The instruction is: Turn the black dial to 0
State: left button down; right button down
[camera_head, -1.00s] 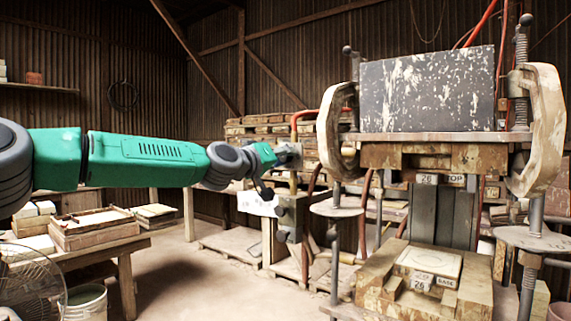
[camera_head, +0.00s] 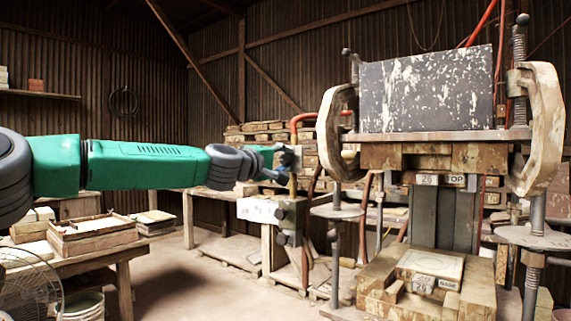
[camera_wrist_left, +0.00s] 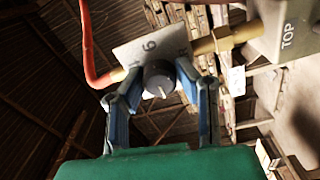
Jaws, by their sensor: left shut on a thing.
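The black dial (camera_wrist_left: 159,78) shows in the left wrist view, in front of a pale plate (camera_wrist_left: 150,49) with dark figures on it. One figure reads as a 6 or a 9; the others are partly hidden. A light pointer mark on the dial faces down in that view. My left gripper (camera_wrist_left: 160,84) has its blue fingers on both sides of the dial and is shut on it. In the head view, my left gripper (camera_head: 284,165) is at the pipe left of the press, and the dial is hard to make out there. My right gripper is out of view.
The press (camera_head: 427,91) with its curved pale side arms stands to the right of my left gripper. A white-fronted box (camera_head: 259,211) is just below the gripper. A red hose (camera_wrist_left: 89,45) runs beside the plate. A table with wooden trays (camera_head: 90,233) is at the left.

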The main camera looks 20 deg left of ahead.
pick_arm(q)
jog(key=shift+d+f, duration=0.15)
jog(key=shift+f, duration=0.4)
jog(key=c, duration=1.2)
grip_release()
jog(key=shift+s+a+r, duration=0.15)
jog(key=shift+a+r, duration=0.2)
jog(key=v, duration=1.1)
jog(key=shift+s+a+f, duration=0.15)
jog(key=shift+s, duration=0.2)
jog(key=shift+f, duration=0.1)
